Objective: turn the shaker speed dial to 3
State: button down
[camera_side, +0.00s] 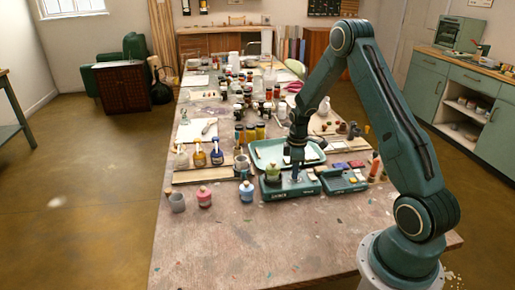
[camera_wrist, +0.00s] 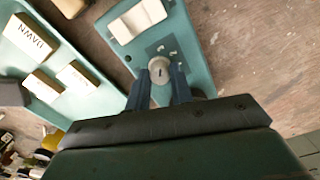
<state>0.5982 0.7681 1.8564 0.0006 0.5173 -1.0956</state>
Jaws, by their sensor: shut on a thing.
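The shaker is a teal box (camera_side: 278,192) near the front of the table. In the wrist view its teal top (camera_wrist: 188,47) carries a round grey dial (camera_wrist: 160,70) with a small dark mark. The numbers around the dial are too small to read, so its setting cannot be told. My gripper (camera_wrist: 160,82) points down with one dark blue finger on each side of the dial, shut on it. In the side view my gripper (camera_side: 296,176) reaches down to the right part of the shaker, and the dial is hidden there.
A light rectangular plate (camera_wrist: 137,20) sits on the teal top near the dial. A pale teal tray (camera_side: 262,150) with labelled blocks lies beside it. A second teal device (camera_side: 345,182) stands close on the right. Jars (camera_side: 204,197) stand left; the table front is clear.

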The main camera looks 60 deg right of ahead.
jog(key=shift+n, duration=0.3)
jog(key=c, duration=1.2)
grip_release()
jog(key=shift+c, duration=0.2)
jog(key=shift+r, duration=0.15)
notch_tip(320, 180, up, 14)
jog(key=shift+f, duration=0.2)
